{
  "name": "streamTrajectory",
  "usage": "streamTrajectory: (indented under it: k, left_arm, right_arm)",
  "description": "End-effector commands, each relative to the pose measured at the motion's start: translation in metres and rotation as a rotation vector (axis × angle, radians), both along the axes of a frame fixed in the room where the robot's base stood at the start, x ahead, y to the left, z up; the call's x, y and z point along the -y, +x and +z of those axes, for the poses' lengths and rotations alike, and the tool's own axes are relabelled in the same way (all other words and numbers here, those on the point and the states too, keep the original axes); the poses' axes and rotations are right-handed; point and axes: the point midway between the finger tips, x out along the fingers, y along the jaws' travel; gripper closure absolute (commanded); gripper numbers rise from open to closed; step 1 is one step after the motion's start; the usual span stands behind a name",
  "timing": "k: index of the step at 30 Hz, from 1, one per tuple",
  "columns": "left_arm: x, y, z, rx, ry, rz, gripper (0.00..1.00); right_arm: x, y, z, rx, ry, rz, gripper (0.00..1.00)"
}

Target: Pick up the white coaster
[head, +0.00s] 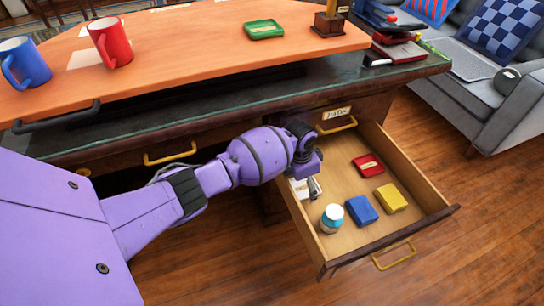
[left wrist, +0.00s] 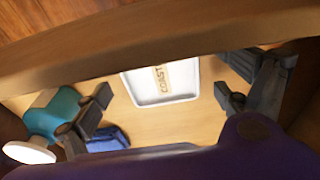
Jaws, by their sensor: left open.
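The white coaster (head: 299,189) lies in the open drawer near its left wall, partly hidden by my left gripper (head: 312,184) in the head view. In the left wrist view the white coaster (left wrist: 160,84), with a tan label, lies flat on the drawer floor. My left gripper (left wrist: 167,97) is open there, one finger on each side of the coaster in the picture. Its fingers hold nothing. I cannot tell the exact height of the fingers above the coaster. My right gripper is not in view.
The drawer (head: 335,172) also holds a red coaster (head: 368,165), a yellow coaster (head: 391,197), a blue coaster (head: 361,211) and a white-and-teal bottle (head: 332,218). A drawer wall (left wrist: 150,40) crosses the wrist view. The desk edge overhangs behind my arm.

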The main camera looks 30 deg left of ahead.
Motion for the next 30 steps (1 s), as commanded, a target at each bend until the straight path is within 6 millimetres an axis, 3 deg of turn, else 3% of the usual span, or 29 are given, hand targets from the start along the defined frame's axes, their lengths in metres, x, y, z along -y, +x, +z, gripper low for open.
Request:
streamTrajectory:
  k: [7, 18, 26, 30]
  left_arm:
    - [0.002, 0.004, 0.002, 0.008, -0.001, -0.001, 0.1]
    - [0.001, 0.004, 0.002, 0.008, -0.002, -0.002, 0.58]
    - [0.001, 0.004, 0.006, 0.009, -0.002, -0.001, 0.58]
    - [0.001, 0.005, 0.026, 0.013, -0.002, -0.001, 0.58]
  right_arm:
    - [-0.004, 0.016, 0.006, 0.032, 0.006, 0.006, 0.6]
    - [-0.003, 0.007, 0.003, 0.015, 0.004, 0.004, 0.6]
    - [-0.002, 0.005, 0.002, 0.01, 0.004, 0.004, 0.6]
    - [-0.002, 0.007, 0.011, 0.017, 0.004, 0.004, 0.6]
